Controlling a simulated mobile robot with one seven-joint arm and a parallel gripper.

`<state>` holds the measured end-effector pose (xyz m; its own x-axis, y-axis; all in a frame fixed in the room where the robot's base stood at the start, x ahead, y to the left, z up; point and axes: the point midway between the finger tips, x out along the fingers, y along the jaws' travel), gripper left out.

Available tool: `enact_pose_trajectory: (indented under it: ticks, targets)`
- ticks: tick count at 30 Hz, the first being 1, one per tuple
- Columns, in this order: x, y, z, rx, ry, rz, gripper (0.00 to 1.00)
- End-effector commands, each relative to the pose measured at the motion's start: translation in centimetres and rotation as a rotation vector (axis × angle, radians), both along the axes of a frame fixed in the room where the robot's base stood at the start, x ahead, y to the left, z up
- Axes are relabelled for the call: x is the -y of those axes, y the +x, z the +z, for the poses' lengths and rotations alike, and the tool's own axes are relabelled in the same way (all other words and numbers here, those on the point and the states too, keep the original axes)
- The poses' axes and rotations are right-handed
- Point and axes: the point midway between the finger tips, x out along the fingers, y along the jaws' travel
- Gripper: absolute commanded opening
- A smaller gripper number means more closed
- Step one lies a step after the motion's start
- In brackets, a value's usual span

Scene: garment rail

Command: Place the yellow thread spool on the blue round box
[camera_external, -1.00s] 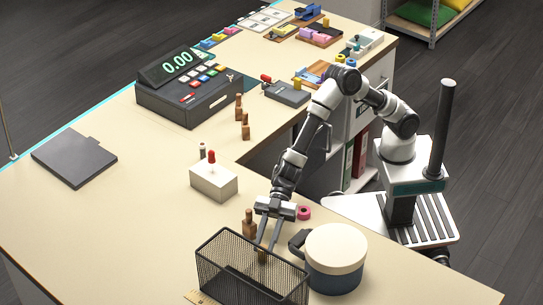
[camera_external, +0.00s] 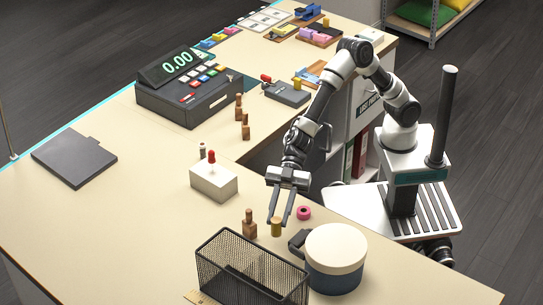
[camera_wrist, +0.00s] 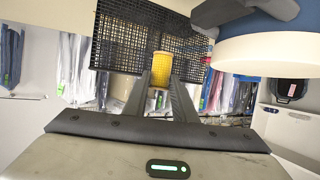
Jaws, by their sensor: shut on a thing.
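The yellow thread spool (camera_external: 277,229) is between the fingertips of my gripper (camera_external: 280,217), which is shut on it. In the wrist view the spool (camera_wrist: 160,69) stands upright between the two dark fingers (camera_wrist: 160,88), with the mesh basket behind it. The blue round box (camera_external: 336,278) has a wide cream lid (camera_external: 336,246) and stands to the right of the spool and nearer the camera. The spool is apart from the box. The box's blue side (camera_wrist: 262,24) and its lid (camera_wrist: 268,53) also show at the upper right of the wrist view.
A black mesh basket (camera_external: 225,262) stands left of the box at the front. A brown wooden bottle (camera_external: 250,226) is close to the left of the spool. A pink ring (camera_external: 304,212) lies to its right. A white block with a red knob (camera_external: 214,182) stands farther back.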

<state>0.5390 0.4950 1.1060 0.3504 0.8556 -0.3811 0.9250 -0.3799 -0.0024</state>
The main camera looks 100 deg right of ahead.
Motion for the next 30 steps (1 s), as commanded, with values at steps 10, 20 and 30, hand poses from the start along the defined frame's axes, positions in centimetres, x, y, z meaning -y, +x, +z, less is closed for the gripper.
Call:
enact_pose_trajectory:
  ticks: [10, 20, 30]
  targets:
    - [-4.2, -11.4, 9.1, 0.005, -0.002, 0.127, 0.03]
    - [-4.8, -14.4, 7.1, 0.001, -0.005, 0.156, 0.03]
    - [-4.8, -14.3, 2.9, 0.001, -0.004, 0.156, 0.03]
